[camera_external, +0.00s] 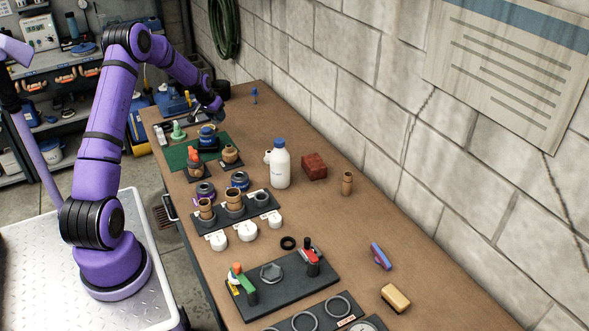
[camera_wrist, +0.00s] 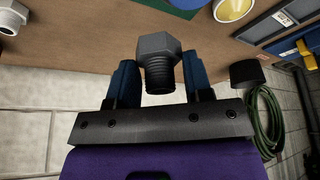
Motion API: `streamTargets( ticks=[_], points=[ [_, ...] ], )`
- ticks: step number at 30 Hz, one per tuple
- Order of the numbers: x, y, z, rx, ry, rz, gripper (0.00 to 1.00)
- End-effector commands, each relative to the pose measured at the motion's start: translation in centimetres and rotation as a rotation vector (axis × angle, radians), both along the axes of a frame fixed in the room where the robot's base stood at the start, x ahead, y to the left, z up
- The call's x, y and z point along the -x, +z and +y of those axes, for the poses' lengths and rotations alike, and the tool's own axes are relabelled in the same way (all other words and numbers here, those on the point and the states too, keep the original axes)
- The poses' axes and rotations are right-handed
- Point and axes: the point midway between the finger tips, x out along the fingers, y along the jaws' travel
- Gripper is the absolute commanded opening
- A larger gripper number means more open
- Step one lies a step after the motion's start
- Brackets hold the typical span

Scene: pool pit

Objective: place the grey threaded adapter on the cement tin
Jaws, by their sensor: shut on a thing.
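The grey threaded adapter (camera_wrist: 158,62), with a hex head and a ribbed threaded end, is between the blue fingers of my gripper (camera_wrist: 160,82) in the wrist view. The fingers are shut on it, and it is clear of the bench. In the external view my gripper (camera_external: 216,106) is over the far part of the bench; the adapter cannot be made out there. I cannot tell for certain which tin is the cement tin. A yellow-topped round item (camera_wrist: 232,9) shows in the wrist view.
A green mat (camera_external: 176,154) holds small fittings near my gripper. A white bottle (camera_external: 280,168) with a blue cap and a red block (camera_external: 314,166) stand nearer the wall. A black rack (camera_external: 262,213) holds brown fittings.

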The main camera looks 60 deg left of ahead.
Motion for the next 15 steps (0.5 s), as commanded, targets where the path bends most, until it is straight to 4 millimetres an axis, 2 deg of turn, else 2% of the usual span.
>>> streamTargets(
  ticks=[1, 6, 12, 15],
  points=[
    [2.3, 0.5, -0.3, 0.004, -0.004, -0.001, 0.23],
    [8.4, 1.5, -2.6, 0.000, -0.046, -0.005, 0.23],
    [14.0, 2.4, -6.0, -0.016, -0.098, 0.000, 0.23],
    [15.9, 2.7, -7.3, -0.023, -0.116, 0.005, 0.23]
  ],
)
